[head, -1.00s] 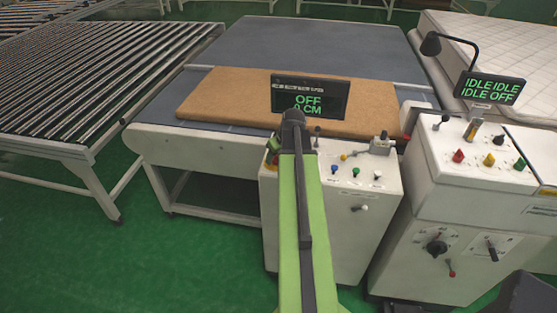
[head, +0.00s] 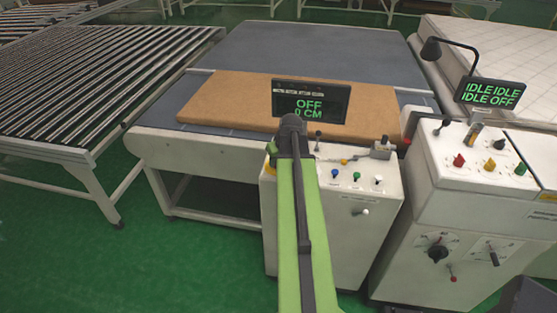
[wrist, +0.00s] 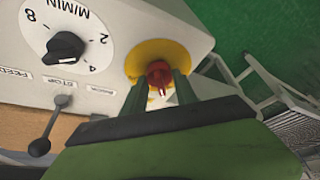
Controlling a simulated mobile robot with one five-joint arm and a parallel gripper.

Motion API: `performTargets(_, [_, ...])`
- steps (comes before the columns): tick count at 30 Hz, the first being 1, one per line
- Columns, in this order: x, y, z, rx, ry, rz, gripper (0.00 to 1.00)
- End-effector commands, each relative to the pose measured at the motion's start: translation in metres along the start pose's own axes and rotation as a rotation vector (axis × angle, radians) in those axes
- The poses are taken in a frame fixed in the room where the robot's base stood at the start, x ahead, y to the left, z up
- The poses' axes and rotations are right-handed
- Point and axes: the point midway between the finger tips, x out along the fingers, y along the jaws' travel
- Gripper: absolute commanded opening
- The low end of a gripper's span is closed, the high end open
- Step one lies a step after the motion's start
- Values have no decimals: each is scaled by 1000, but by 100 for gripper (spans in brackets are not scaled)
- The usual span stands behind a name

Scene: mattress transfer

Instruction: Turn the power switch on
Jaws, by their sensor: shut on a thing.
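The red power switch (wrist: 158,70) sits on a round yellow plate (wrist: 142,56) on the side of a white control box, in the wrist view. My gripper (wrist: 160,84) has its two green fingers on either side of the red knob, shut on it. The lower part of the knob is partly hidden between the fingers. In the head view my arm hides the switch, and only a sliver of yellow shows beside it. The display (head: 311,101) above the box reads OFF and 0 CM.
A speed dial (wrist: 66,48) and a lever (wrist: 50,122) are close to the left of my gripper. In the head view, a brown mattress slab (head: 225,97) lies on the conveyor behind the box. A second control box (head: 455,195) stands on the right; a roller conveyor (head: 90,75) is left.

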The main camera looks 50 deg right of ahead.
Motion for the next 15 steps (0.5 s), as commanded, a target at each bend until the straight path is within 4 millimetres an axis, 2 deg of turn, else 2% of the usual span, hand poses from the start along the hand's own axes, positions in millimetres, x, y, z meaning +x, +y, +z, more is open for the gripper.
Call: performTargets(15, [1, -5, 0, 424, -5, 175, 0])
